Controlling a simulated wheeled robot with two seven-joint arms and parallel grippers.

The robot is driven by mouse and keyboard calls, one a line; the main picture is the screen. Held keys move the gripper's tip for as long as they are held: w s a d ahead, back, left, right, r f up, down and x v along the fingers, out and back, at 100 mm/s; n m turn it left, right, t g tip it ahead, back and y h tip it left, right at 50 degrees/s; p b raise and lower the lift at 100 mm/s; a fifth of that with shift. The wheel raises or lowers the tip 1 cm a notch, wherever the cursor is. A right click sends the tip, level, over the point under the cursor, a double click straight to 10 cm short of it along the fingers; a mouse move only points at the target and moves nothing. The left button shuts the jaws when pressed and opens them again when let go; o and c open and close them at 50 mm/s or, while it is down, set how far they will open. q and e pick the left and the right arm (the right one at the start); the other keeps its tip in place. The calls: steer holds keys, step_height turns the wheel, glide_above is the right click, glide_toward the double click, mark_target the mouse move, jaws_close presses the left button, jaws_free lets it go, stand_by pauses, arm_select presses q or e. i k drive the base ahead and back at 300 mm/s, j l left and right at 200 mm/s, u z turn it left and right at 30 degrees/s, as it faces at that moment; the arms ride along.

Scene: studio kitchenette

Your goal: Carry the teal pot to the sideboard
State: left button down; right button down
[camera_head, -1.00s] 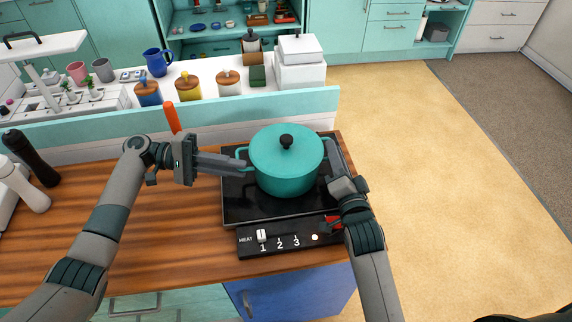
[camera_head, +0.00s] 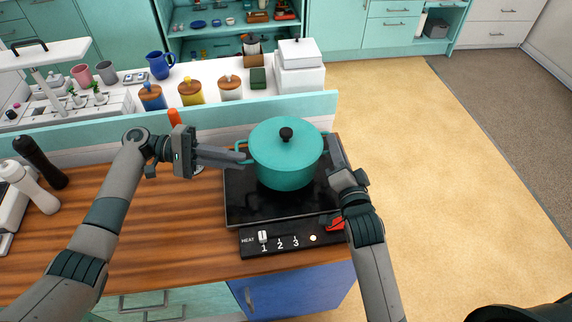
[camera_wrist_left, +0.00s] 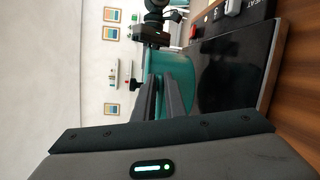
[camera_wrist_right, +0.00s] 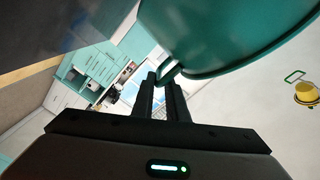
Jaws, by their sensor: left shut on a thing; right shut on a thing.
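The teal pot (camera_head: 284,165) has its lid on, with a black knob, and is upright over the black hob (camera_head: 245,205). It appears held slightly above the hob. My left gripper (camera_head: 241,156) is shut on the pot's left handle. My right gripper (camera_head: 332,148) is shut on the handle at the right side, partly hidden by the gripper. The right wrist view shows the pot (camera_wrist_right: 215,35) close above the fingers (camera_wrist_right: 166,80). The left wrist view shows the pot (camera_wrist_left: 175,72) beyond the fingers (camera_wrist_left: 160,85). I cannot tell which furniture is the sideboard.
A raised teal ledge (camera_head: 80,130) runs behind the wooden counter (camera_head: 160,225). Open floor (camera_head: 440,170) lies to the right.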

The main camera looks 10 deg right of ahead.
mark_target(126, 248)
steer(key=k+l+u, duration=0.1)
steer(key=u, duration=1.4)
